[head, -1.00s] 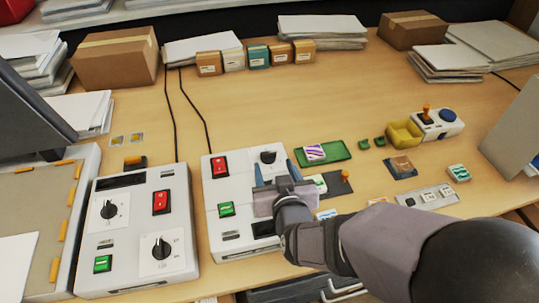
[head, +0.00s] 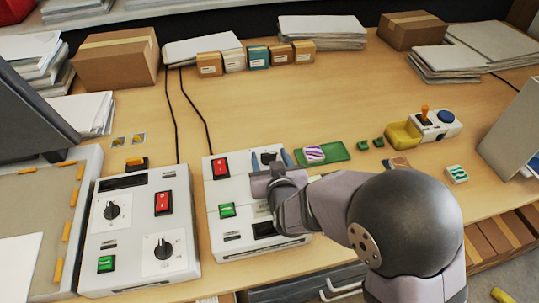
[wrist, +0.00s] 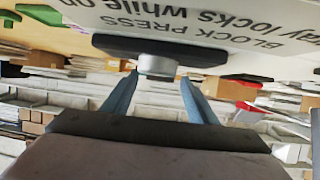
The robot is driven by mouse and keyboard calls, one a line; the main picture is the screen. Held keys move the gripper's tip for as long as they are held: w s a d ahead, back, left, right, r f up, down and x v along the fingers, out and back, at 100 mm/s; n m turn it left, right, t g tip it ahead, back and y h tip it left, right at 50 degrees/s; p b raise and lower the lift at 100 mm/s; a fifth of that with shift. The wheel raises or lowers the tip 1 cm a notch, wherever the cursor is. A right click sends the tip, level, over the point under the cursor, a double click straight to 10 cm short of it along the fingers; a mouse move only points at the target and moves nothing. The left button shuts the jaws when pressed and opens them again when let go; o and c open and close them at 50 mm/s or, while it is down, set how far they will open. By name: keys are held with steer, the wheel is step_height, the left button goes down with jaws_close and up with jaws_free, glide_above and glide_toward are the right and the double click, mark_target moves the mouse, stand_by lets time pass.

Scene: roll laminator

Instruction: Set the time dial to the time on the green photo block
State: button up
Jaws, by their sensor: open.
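A white block with green stripes (head: 457,174) lies at the right of the table; any time on it is too small to read. Another block with purple stripes (head: 314,153) lies on a green tray (head: 335,151). The right-hand white machine carries a dark dial (head: 268,157) near its back edge. My gripper (head: 270,163) is open, its blue fingers on either side of this dial. In the wrist view, a dark disc with a grey knob (wrist: 157,65) shows between or just beyond the fingertips (wrist: 158,82). I cannot tell whether they touch it. The dial's setting is hidden.
The left-hand white machine has an upper dial (head: 111,212), a lower dial (head: 163,249), a red switch (head: 163,203) and a green switch (head: 106,264). A joystick box (head: 436,124) stands at right. My arm covers the table's front right.

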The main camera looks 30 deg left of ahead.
steer(key=shift+w+a+f, duration=0.1)
steer(key=shift+w, duration=0.05)
steer(key=c, duration=1.1)
steer(key=shift+o, duration=0.2)
